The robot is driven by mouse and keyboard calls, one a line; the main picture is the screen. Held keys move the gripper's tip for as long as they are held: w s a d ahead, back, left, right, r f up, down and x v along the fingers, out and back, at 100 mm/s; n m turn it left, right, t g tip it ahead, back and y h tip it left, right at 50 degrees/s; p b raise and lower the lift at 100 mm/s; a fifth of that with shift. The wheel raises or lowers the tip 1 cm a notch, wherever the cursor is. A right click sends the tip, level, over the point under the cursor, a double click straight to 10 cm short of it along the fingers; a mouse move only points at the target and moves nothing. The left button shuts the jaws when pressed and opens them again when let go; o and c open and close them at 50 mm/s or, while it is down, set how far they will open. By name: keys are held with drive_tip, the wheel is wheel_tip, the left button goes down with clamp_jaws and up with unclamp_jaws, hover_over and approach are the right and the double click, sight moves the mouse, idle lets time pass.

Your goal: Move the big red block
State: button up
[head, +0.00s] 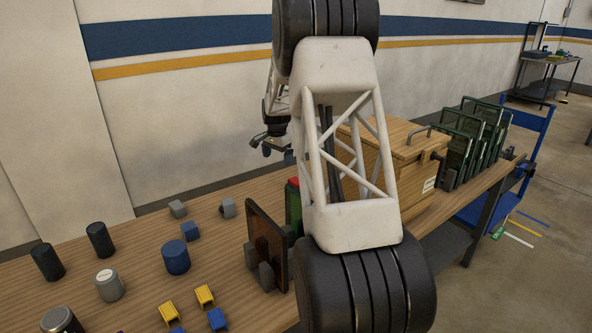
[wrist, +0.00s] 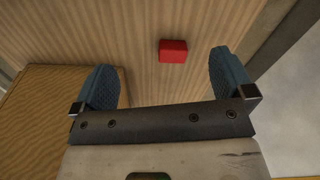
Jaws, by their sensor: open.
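The red block (wrist: 173,51) lies on the wooden table top in the wrist view, ahead of my fingers and between their lines. My gripper (wrist: 163,78) is open and empty, with blue-grey finger pads spread wide; the block is apart from both. In the head view my gripper (head: 278,153) is in the air behind my arm, above the far side of the table.
A wooden box (head: 412,190) stands right of my arm, with a rack of green panels (head: 475,135) beyond it. A dark upright panel (head: 266,245) stands left of my arm. Cylinders and small blocks sit on the left table. The wall runs behind the table.

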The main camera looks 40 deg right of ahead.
drive_tip(key=w+d+f+m, duration=0.1)
drive_tip(key=d+f, duration=0.3)
drive_tip(key=w+d+f+m, duration=0.1)
drive_tip(key=w+d+f, duration=0.1)
drive_tip(key=d+f, duration=0.1)
drive_tip(key=w+d+f+m, duration=0.1)
drive_tip(key=w+d+f, duration=0.1)
drive_tip(key=d+f, duration=0.2)
drive_tip(key=shift+w+d+f, duration=0.1)
drive_tip(key=shift+d+f, duration=0.25)
drive_tip(key=shift+d, duration=0.3)
drive_tip(key=shift+f, duration=0.15)
drive_tip(key=shift+f, duration=3.75)
drive_tip(key=c, duration=1)
drive_tip(key=shift+a, duration=0.15)
drive_tip(key=shift+a, duration=9.85)
